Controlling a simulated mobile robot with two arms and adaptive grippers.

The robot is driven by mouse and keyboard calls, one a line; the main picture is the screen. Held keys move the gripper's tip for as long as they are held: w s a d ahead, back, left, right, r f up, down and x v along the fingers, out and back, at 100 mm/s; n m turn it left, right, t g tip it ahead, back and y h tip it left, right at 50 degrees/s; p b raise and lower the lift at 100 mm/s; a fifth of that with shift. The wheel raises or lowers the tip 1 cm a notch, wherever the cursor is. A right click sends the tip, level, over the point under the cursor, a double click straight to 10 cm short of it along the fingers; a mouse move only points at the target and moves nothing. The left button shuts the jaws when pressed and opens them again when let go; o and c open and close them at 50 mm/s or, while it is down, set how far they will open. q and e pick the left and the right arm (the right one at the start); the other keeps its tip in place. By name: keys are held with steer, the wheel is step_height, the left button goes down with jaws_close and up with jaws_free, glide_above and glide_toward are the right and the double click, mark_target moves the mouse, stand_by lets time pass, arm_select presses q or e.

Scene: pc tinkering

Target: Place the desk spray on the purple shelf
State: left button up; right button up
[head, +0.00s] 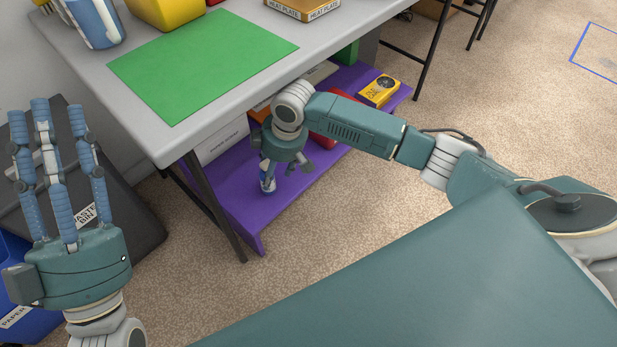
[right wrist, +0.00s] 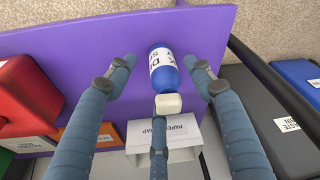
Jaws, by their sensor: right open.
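The desk spray (right wrist: 162,66) is a blue bottle with a white label and a white cap. It stands on the purple shelf (right wrist: 205,30) under the table; in the head view the bottle (head: 267,184) shows near the shelf's front end. My right gripper (head: 288,165) is open just above the bottle, its fingers spread around the cap end and apart from it in the right wrist view (right wrist: 160,88). The purple shelf also shows in the head view (head: 240,205). My left gripper (head: 45,108) is open and empty, fingers pointing up, at the left.
The table (head: 85,60) stands over the shelf, with a green mat (head: 200,62) on top. A paper box (right wrist: 183,130), a red item (right wrist: 25,95) and a yellow device (head: 379,91) sit on the shelf. A table leg (head: 212,205) and waste bin (head: 125,210) stand nearby.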

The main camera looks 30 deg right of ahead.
arm_select(q)
steer(key=w+f+g+y+p, duration=0.1)
steer(key=f+g, duration=0.3)
steer(key=f, duration=0.4)
steer(key=w+f+g+y+p, duration=0.1)
steer(key=w+f+g+p, duration=0.1)
steer(key=w+f+g, duration=0.2)
step_height(320, 180, down, 4)
steer(key=shift+w+a+r+y, duration=0.1)
steer(key=shift+w+a+y, duration=0.15)
steer(key=shift+y, duration=0.15)
arm_select(e)
steer(key=s+d, duration=0.7)
steer(key=shift+s, duration=0.4)
